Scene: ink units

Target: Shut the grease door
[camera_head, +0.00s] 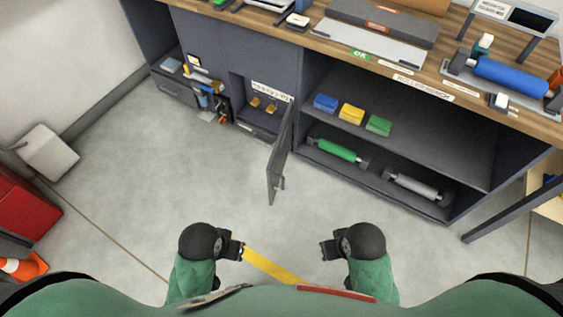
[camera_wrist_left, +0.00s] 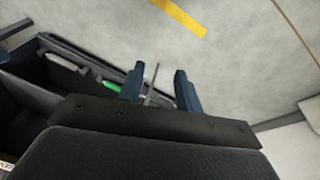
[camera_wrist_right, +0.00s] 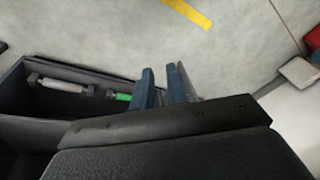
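The grey door (camera_head: 279,157) stands swung wide open from the cabinet front, its free end toward me. Its small labelled compartment (camera_head: 262,98) is uncovered and holds brass-coloured pieces. I cannot read the label for certain. My left gripper (camera_head: 241,250) is near me, left of the door's free end, apart from it. My right gripper (camera_head: 323,250) is near me, right of the door, also apart. In the left wrist view, the left fingers (camera_wrist_left: 159,88) are spread with nothing held. In the right wrist view, the right fingers (camera_wrist_right: 164,86) are apart and empty.
Right of the door, open shelves hold coloured blocks (camera_head: 352,112) and a green roller (camera_head: 337,150). Tools (camera_head: 209,98) hang left of the compartment. A wooden worktop (camera_head: 385,62) lies above. The floor (camera_head: 195,180) between me and the cabinet is clear.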

